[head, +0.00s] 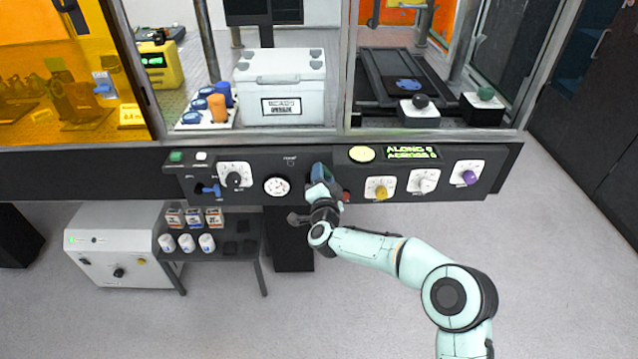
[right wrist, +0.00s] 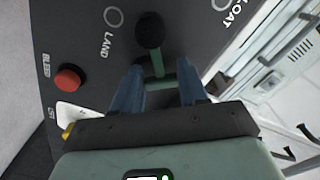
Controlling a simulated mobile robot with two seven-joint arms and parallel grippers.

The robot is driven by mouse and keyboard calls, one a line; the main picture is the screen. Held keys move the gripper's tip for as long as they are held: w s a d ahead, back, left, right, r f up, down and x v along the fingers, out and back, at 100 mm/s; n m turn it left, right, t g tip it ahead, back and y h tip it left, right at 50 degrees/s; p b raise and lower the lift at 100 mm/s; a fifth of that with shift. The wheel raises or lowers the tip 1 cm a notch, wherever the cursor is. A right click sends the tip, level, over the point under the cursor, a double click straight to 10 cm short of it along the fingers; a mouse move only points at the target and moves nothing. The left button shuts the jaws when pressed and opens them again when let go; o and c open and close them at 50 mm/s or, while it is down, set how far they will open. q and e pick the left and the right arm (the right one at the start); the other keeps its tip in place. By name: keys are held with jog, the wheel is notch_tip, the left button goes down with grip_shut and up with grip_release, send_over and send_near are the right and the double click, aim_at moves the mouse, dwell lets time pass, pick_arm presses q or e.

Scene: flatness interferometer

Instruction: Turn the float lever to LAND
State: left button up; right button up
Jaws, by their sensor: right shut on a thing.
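The float lever (right wrist: 150,32) shows in the right wrist view as a black knob on a green stem, with a green bar lower down. My right gripper (right wrist: 161,72) has its blue fingers on both sides of the green part and is shut on it. The knob lies between the LAND mark (right wrist: 114,17) and the FLOAT mark (right wrist: 221,4), nearer LAND. In the head view my right gripper (head: 321,174) is at the middle of the black control panel (head: 225,157) and hides the lever. My left gripper is not in view.
A red BLEED button (right wrist: 68,79) sits close to the gripper, on the LAND side. A round gauge (head: 277,186) is left of the gripper, and a yellow knob (head: 380,191) is right of it. The floor in front is clear on the right.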

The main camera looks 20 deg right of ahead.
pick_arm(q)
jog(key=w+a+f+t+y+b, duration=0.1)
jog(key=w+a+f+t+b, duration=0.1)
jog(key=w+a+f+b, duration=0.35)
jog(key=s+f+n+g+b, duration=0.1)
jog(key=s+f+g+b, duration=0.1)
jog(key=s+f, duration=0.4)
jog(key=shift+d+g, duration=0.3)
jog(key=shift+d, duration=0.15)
pick_arm(e)
jog(key=shift+s+d+f+m, duration=0.15)
jog(key=shift+f+m, duration=0.35)
jog(key=shift+m, duration=0.75)
jog(key=shift+w+d+f+m, duration=0.1)
jog(key=shift+f+m, duration=0.35)
jog(key=shift+m, duration=0.85)
jog(key=shift+s+d+f+m, duration=0.15)
jog(key=shift+f+m, duration=0.35)
jog(key=shift+m, duration=0.75)
jog(key=o, duration=1.1)
jog(key=shift+c, duration=0.2)
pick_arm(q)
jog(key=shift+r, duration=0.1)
